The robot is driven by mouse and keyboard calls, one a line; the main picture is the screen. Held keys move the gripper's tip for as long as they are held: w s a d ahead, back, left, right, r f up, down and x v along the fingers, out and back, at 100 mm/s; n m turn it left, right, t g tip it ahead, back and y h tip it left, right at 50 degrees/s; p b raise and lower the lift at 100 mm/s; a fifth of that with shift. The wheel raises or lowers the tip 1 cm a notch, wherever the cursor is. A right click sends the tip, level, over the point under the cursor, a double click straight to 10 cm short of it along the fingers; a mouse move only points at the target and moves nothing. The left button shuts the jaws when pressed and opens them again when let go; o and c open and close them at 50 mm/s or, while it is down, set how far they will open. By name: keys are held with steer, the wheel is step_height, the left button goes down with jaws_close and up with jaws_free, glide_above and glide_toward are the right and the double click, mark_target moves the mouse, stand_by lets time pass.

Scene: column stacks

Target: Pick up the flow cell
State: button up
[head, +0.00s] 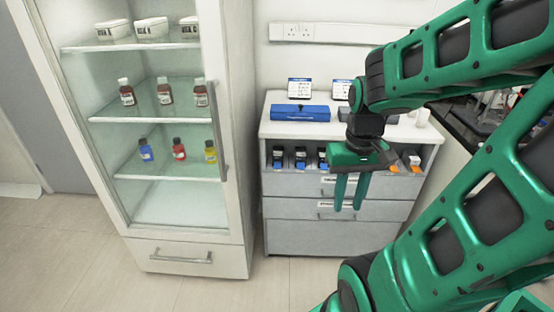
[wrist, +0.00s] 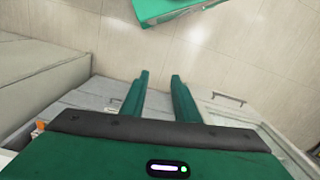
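I cannot tell for sure which thing is the flow cell. Several small dark items with white and blue parts (head: 301,157) stand in a row in the open shelf of the grey cabinet. A small grey and orange item (head: 413,161) is at the right end of that shelf. My gripper (head: 348,207) points down in front of the cabinet, with its two green fingers apart and nothing between them. It hides part of the shelf. In the wrist view my gripper (wrist: 159,76) is also open and empty, over the cabinet drawers and floor.
The grey cabinet (head: 310,237) has drawers below the shelf. A blue case (head: 300,113) and small display cards (head: 299,88) are on its top. A glass-doored fridge (head: 190,257) with bottles and boxes stands left. The front floor is clear. A dark bench is at right.

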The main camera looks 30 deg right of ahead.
mark_target(279, 168)
steer(key=w+a+f+n+t+y, duration=0.1)
steer(key=w+a+f+t+y, duration=0.25)
steer(key=w+f, duration=0.7)
steer(key=w+a+f+n+t+y, duration=0.15)
steer(key=w+a+f+y, duration=0.35)
steer(key=w+f, duration=0.6)
steer(key=w+d+m+t, duration=0.4)
steer(key=w+m+t, duration=0.2)
steer(key=w+t, duration=0.15)
steer(key=w+d+m+t+h, duration=0.3)
steer(key=d+m+t+h, duration=0.3)
steer(key=d+m+h, duration=0.5)
steer(key=shift+w+d+f+n+y, duration=0.15)
steer(key=shift+w+n+y, duration=0.2)
steer(key=shift+w, duration=1.35)
steer(key=shift+w+d+f+n+y, duration=0.15)
steer(key=shift+w+y, duration=0.25)
steer(key=shift+w, duration=1.35)
steer(key=shift+w+d+f+n+y, duration=0.15)
steer(key=shift+w+n+y, duration=0.2)
steer(key=shift+w, duration=1.35)
jaws_close()
